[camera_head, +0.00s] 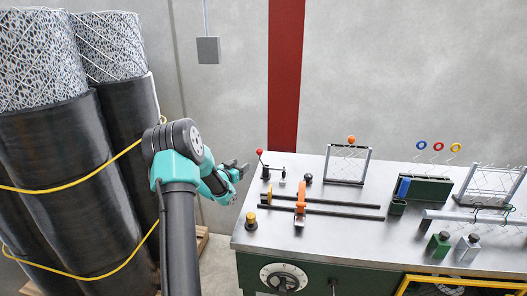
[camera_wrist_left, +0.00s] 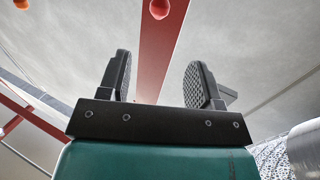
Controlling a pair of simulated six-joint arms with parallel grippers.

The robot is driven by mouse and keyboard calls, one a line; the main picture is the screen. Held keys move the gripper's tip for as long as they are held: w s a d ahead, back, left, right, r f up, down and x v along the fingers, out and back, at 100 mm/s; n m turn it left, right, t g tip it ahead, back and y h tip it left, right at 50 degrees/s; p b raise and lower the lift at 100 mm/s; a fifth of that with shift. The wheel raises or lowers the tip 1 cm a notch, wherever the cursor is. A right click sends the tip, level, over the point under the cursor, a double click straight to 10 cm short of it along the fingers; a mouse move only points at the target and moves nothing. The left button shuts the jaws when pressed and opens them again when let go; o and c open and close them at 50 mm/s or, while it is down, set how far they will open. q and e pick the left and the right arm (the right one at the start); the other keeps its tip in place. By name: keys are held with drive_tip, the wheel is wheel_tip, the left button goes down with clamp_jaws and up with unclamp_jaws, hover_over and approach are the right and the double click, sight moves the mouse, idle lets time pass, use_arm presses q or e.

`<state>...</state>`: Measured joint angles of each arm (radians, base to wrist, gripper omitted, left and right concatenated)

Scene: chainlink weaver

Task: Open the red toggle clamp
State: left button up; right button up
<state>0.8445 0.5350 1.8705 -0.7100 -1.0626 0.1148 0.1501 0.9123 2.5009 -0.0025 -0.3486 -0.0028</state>
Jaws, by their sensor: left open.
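The red toggle clamp (camera_head: 265,172) stands at the back left corner of the workbench. Its thin lever rises up and to the left to a red ball knob (camera_head: 259,152). In the left wrist view the red knob (camera_wrist_left: 159,9) shows at the top edge, beyond and between the fingers; the clamp's base is out of that view. My left gripper (camera_head: 241,168) is open and empty, just left of the clamp and apart from it. In the left wrist view its two fingers (camera_wrist_left: 160,75) are spread with nothing between them. My right gripper is not in view.
The metal-topped workbench (camera_head: 340,234) holds dark rods with an orange slider (camera_head: 300,199), a yellow knob (camera_head: 251,220), a wire frame (camera_head: 347,165) with an orange ball, and green holders (camera_head: 438,245). Tall wrapped mesh rolls (camera_head: 60,180) stand left of my arm.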

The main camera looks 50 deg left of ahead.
sight(261, 150)
use_arm(q)
drive_tip(key=x, duration=1.7)
drive_tip(key=shift+w+r, duration=0.1)
drive_tip(key=shift+w, duration=0.1)
clamp_jaws()
idle(0.4)
